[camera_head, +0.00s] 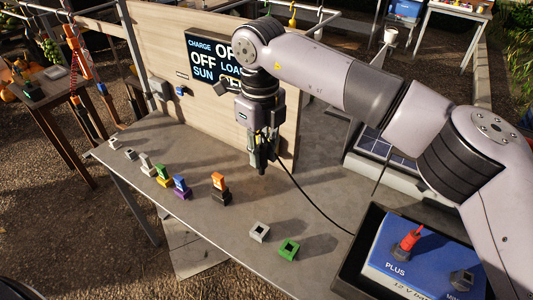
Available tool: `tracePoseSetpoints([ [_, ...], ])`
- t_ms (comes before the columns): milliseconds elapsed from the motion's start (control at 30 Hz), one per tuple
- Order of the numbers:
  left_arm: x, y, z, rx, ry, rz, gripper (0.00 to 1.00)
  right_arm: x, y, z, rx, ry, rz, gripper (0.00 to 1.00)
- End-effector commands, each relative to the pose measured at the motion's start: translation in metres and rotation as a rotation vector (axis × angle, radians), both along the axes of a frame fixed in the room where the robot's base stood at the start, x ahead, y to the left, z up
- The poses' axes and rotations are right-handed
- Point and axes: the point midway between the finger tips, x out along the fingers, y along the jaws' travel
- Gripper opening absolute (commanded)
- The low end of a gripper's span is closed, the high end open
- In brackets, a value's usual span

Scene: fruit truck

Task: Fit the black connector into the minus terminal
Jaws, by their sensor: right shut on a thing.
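My right gripper (263,160) points down in front of the wooden panel, above the grey bench. It is shut on the black connector (263,170), which is small and dark and partly hidden by the fingers. A thin black cable (315,207) runs from there down to the right, toward the battery. The blue battery (385,268) stands at the lower right, well apart from the gripper. Its minus terminal (462,279) is a dark block at the right, with its label partly cut off by my arm. A red connector (408,240) sits on the plus terminal. My left gripper is not in view.
The grey bench (205,225) carries several small coloured blocks, among them a green one (289,250) and a grey one (259,231). A sign (215,58) hangs on the wooden panel (165,70). A black tray (350,278) surrounds the battery.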

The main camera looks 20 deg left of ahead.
Motion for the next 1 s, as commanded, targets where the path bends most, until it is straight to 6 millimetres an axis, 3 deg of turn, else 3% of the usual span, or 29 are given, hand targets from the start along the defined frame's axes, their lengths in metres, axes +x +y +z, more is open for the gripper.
tracePoseSetpoints([
  [1000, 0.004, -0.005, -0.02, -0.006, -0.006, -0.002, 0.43, -0.01, -0.093, -0.001, 0.0, -0.001, -0.003, 0.0],
])
